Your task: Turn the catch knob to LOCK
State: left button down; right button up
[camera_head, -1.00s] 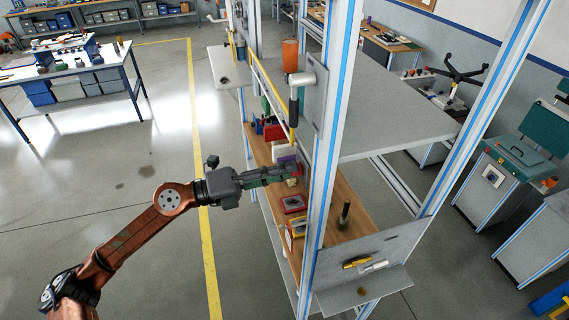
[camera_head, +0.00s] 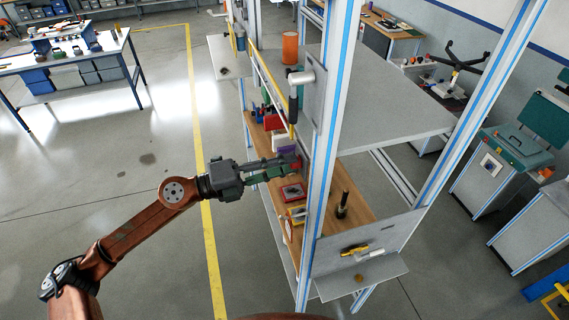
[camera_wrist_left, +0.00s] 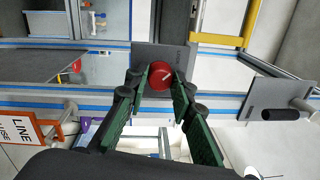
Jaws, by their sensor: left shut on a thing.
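The catch knob is red and round with a pale line across its face; in the left wrist view the knob (camera_wrist_left: 160,76) sits on a grey plate (camera_wrist_left: 146,50) on the frame. The line slants up to the right. In the head view the knob (camera_head: 297,163) shows as a small red patch at the fingertips, beside the near post. My left gripper (camera_wrist_left: 160,84) has its green-padded fingers on either side of the knob, shut on it; it also shows in the head view (camera_head: 289,166). My right gripper is not in view.
The blue-striped frame post (camera_head: 328,150) stands close right of my left gripper. A wooden shelf (camera_head: 361,206) with a red tray (camera_head: 292,192) lies below. The floor to the left is clear.

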pick_arm(q)
jog(key=c, duration=1.7)
grip_release()
jog(key=shift+o, duration=0.2)
jog(key=v, duration=1.2)
